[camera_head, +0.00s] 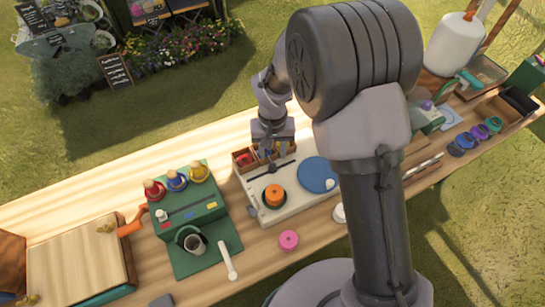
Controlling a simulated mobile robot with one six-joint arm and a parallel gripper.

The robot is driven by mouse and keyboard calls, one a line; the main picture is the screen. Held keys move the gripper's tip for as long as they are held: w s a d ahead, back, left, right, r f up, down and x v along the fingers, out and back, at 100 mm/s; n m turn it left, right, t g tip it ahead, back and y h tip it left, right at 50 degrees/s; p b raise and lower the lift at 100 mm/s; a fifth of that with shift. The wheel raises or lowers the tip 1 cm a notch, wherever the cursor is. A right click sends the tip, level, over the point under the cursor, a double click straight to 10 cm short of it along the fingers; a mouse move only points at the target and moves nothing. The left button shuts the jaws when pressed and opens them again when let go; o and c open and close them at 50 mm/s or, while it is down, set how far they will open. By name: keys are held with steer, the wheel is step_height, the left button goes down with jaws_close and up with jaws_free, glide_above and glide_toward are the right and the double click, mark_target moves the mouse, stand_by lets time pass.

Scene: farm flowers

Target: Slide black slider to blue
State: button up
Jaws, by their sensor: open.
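A white board (256,206) lies on the wooden table near the middle of the view. A dark slot runs across its back part, and a small black slider (272,168) sits about midway along it. Behind the slot is a wooden tray with coloured parts; a red part (243,159) shows at its left and yellow shows near my gripper. I cannot make out a blue mark there. My gripper (272,153) points down over the tray, just behind the slider. It is open, and its fingertips are small and partly lost against the tray. I cannot tell whether it touches anything.
An orange knob (274,195) and a blue disc (318,175) sit on the board. Left stands a green machine (188,212) with red, blue and yellow tops and a cup (195,244). A pink ring (289,240) lies in front. My arm hides part of the table's right side.

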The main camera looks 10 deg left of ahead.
mark_target(273, 165)
step_height(273, 165, up, 12)
steer(key=p, duration=0.2)
steer(key=shift+f, duration=0.15)
steer(key=s+d+r+m+t+y+b, duration=0.1)
steer(key=s+d+r+m+t+b, duration=0.1)
steer(key=s+d+r+b, duration=0.45)
steer(key=s+d+m+t+y+b, duration=0.1)
steer(key=s+d+m+t+b, duration=0.2)
steer(key=s+d, duration=0.7)
steer(key=s+m+b, duration=0.1)
steer(key=s, duration=0.2)
steer(key=shift+m+t, duration=0.4)
stand_by(0.4)
